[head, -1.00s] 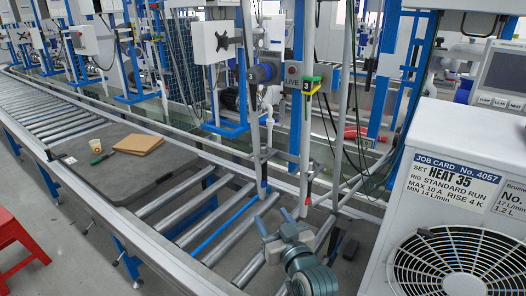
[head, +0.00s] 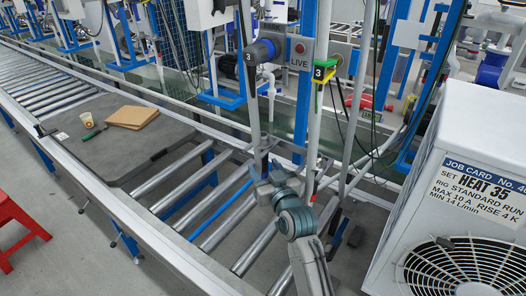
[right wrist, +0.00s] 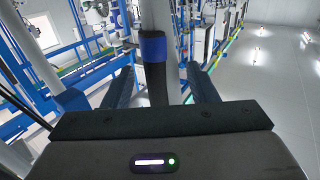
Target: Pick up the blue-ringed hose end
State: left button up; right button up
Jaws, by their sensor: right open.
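The blue-ringed hose end (right wrist: 153,48) hangs upright in the right wrist view: a pale hose with a blue band and a dark end piece below it. My right gripper (right wrist: 162,85) is open, with one finger on each side of the dark end and a gap showing on both sides. In the head view the pale hose (head: 255,125) hangs down to my right gripper (head: 262,170), which hides its lower end. A second hose (head: 312,130) with a red band hangs just to the right. My left gripper is not in view.
The roller conveyor (head: 225,185) runs beneath, with a dark board (head: 95,150) bearing a cup and a brown pad. A white fan unit (head: 455,190) with a job card stands close on the right. Station 3's blue frame (head: 305,90) rises behind the hoses.

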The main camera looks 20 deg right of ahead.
aim_at(265, 167)
jog(key=w+p, duration=0.1)
jog(key=w, duration=0.2)
jog(key=shift+w+r+p, duration=0.1)
jog(key=shift+w+p, duration=0.05)
jog(key=shift+p, duration=0.15)
jog(key=shift+w+f, duration=0.2)
jog(key=shift+w, duration=0.2)
jog(key=shift+s+a, duration=0.1)
jog(key=c, duration=1.1)
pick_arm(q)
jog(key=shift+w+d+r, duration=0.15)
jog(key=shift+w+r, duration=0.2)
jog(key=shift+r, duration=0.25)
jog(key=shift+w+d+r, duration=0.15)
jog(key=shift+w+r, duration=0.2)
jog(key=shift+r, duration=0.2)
pick_arm(e)
jog(key=shift+r, duration=0.1)
grip_shut()
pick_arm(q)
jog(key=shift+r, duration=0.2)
pick_arm(e)
jog(key=shift+r, duration=0.2)
